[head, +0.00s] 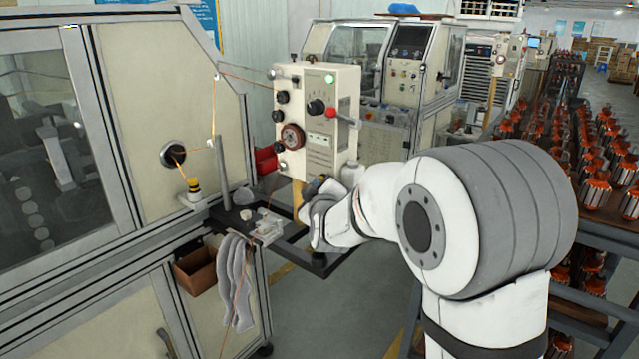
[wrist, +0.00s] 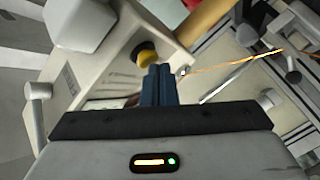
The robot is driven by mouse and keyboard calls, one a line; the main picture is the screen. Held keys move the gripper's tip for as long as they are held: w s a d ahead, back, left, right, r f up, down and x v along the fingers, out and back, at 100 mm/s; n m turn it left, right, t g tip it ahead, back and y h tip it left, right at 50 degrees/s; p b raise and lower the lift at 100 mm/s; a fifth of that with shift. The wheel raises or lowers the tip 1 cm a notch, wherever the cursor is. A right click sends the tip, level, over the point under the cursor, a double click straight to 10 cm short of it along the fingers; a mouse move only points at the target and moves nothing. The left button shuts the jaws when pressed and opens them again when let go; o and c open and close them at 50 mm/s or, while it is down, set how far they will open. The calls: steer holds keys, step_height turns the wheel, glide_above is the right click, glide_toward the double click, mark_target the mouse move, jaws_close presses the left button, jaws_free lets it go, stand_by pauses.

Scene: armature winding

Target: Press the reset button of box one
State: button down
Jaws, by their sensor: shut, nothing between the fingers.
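A cream control box (head: 318,145) stands on a post in the middle of the head view. I cannot tell which control is the reset button, or whether this is box one. My gripper shows in the wrist view with its two blue fingers (wrist: 161,70) shut together and empty. Their tips lie close to a round yellow-and-black part (wrist: 147,53) on a cream body (wrist: 92,72); contact cannot be told. In the head view my wrist hides most of the gripper, below the box.
A yellow post (head: 298,196) stands under the box and a dark frame (head: 322,262) lies below. An orange wire (wrist: 245,62) runs right of the fingers. A large winding machine (head: 170,110) fills the left. Racks of armatures (head: 560,110) stand at right.

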steer(key=shift+s+a, duration=0.45)
steer(key=shift+s, duration=0.15)
steer(key=s+a, duration=0.1)
steer(key=s, duration=0.1)
steer(key=s+a, duration=0.2)
stand_by(0.3)
stand_by(0.5)
steer(key=s+d+f+m+g, duration=0.3)
steer(key=s+d, duration=0.3)
steer(key=s, duration=0.5)
steer(key=s+d+f+m+g+h, duration=0.1)
steer(key=s+d+f+m+g, duration=0.2)
steer(key=s+d+g, duration=0.3)
steer(key=s+d+f+m+g+h, duration=0.1)
steer(key=s+d+m+g, duration=0.3)
steer(key=s, duration=1.2)
steer(key=d+f+m, duration=0.1)
steer(key=d, duration=0.2)
steer(key=shift+d+f+g, duration=0.15)
steer(key=shift+f+g, duration=0.25)
